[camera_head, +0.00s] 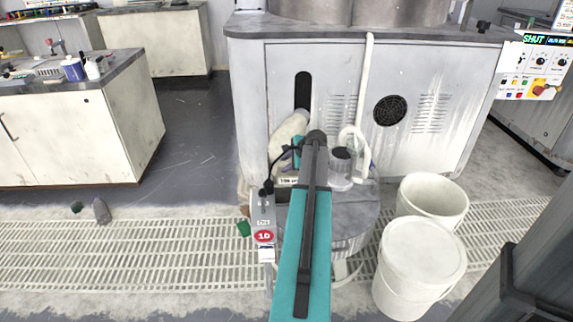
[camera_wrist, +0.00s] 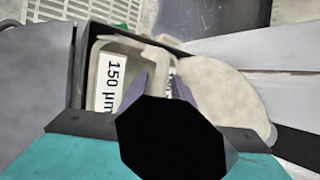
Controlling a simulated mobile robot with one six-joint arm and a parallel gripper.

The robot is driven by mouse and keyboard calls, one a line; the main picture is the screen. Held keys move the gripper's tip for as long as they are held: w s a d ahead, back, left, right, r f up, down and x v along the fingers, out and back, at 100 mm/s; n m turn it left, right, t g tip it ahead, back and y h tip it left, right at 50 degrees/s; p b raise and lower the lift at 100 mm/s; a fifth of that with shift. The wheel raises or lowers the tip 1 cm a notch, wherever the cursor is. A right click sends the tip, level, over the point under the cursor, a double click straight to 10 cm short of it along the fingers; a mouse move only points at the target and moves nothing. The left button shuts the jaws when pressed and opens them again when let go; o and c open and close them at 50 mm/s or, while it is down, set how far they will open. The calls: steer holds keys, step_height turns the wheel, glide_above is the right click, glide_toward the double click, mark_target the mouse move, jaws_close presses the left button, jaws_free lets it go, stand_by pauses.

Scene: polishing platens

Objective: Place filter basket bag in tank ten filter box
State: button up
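In the wrist view a cream filter basket bag (camera_wrist: 97,62) with a white "150 µm" label sits within the dark walls of an open box, the filter box (camera_wrist: 78,65). My gripper (camera_wrist: 160,75) has its two purplish fingers apart at the bag's cream rim, with part of a second label showing between them. The black wrist part hides the lower bag, and I cannot tell whether the fingers press on it. In the head view my teal and dark grey arm covers most of the box; a small white label (camera_head: 289,181) shows beside it. A red "10" sign (camera_head: 264,236) stands in front.
A grey round tank (camera_head: 350,215) stands behind and right of my arm. Two white buckets (camera_head: 425,245) (camera_head: 435,195) stand to the right. The grated floor (camera_head: 130,250) is mostly clear on the left.

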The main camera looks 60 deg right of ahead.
steer(key=p+v, duration=0.2)
steer(key=v, duration=1)
steer(key=shift+p, duration=0.4)
stand_by(0.5)
